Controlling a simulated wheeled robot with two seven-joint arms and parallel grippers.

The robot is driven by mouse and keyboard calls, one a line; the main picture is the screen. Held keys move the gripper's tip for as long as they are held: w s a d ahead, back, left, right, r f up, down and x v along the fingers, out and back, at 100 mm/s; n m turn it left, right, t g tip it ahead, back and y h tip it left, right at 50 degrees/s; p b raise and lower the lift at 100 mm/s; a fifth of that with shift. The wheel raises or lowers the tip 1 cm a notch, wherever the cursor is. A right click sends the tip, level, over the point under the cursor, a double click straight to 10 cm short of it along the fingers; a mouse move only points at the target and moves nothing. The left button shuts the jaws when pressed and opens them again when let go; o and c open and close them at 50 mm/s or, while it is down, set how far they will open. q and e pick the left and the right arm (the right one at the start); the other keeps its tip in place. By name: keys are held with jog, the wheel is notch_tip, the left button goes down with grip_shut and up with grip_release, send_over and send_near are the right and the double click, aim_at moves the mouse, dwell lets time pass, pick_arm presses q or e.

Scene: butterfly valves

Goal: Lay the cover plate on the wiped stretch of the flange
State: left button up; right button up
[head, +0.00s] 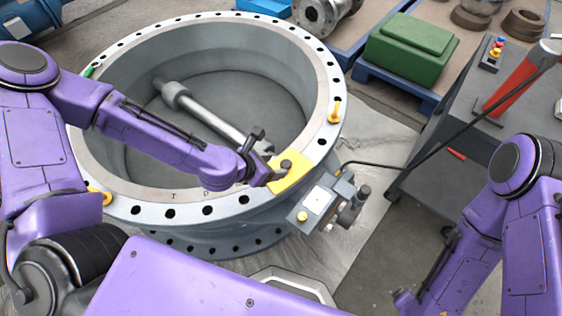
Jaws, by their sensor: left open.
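A flat yellow cover plate (291,173) lies on the near right stretch of the grey ring flange (207,210) of the big valve. My left gripper (272,174) is at the plate's left end, with its dark jaws close against it. It is open, but whether the fingers touch the plate is too small to tell. The plate looks flat on the rim and hides part of the bolt holes there. Whether the flange beneath it is wiped is hidden. My right arm reaches down at the lower right, and its gripper is out of the picture.
A grey actuator box (320,200) sticks out below the plate. A shaft (205,115) crosses the bore. A dark bench (475,130) with a red cylinder (512,85) stands right. A green case (410,48) lies behind.

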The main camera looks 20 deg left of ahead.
pick_arm(q)
jog(key=p+v, duration=0.5)
jog(key=v, duration=0.2)
dwell(1.1)
